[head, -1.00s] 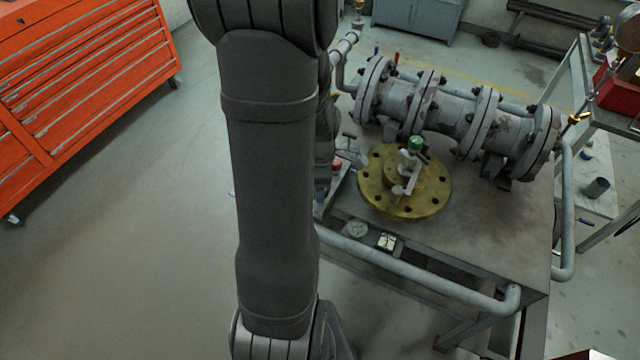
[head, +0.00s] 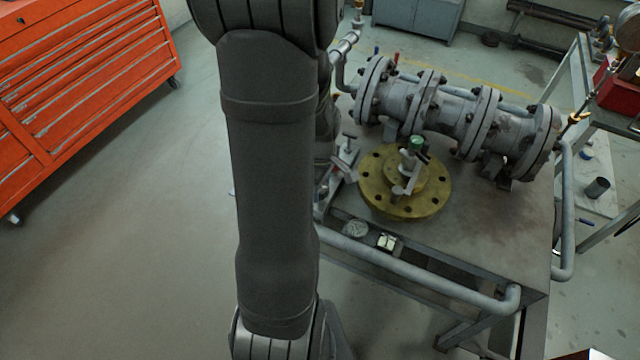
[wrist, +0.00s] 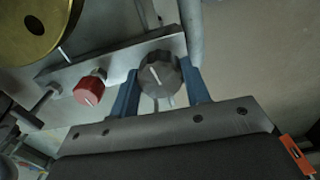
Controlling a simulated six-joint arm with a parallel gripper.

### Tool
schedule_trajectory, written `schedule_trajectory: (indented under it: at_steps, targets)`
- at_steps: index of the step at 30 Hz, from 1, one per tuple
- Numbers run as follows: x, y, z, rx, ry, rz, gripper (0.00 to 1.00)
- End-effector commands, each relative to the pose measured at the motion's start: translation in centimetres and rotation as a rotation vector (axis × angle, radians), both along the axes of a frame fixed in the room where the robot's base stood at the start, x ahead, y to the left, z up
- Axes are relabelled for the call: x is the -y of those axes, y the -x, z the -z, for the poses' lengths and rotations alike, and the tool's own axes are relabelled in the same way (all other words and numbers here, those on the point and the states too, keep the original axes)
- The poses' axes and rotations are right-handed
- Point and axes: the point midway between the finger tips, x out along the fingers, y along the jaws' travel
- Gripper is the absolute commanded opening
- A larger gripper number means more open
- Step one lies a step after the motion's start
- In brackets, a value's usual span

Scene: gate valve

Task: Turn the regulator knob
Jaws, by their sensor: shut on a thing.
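A dark grey faceted knob (wrist: 160,74) with a white pointer line sits at the end of a grey metal plate (wrist: 118,62) in the wrist view. My gripper (wrist: 161,82) has its two blue fingers on either side of this knob and is shut on it. The pointer line is tilted, running from upper left to lower right. A red knob (wrist: 89,91) stands on the same plate to the left, apart from my fingers. In the head view my own arm hides the fingers and the dark knob.
A brass flange (head: 376,203) with a small valve (head: 409,165) on top sits on the grey bench (head: 480,235), close to my wrist. Large flanged pipework (head: 455,112) lies behind it. A grey rail (head: 420,281) runs along the bench's front edge.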

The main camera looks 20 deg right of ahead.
Motion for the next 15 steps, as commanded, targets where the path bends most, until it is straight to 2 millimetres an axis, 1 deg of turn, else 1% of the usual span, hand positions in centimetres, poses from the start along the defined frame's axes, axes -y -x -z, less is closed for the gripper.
schedule_trajectory:
  at_steps: [15]
  targets:
    - [-0.06,0.01,-0.05,0.001,0.000,0.490,0.20]
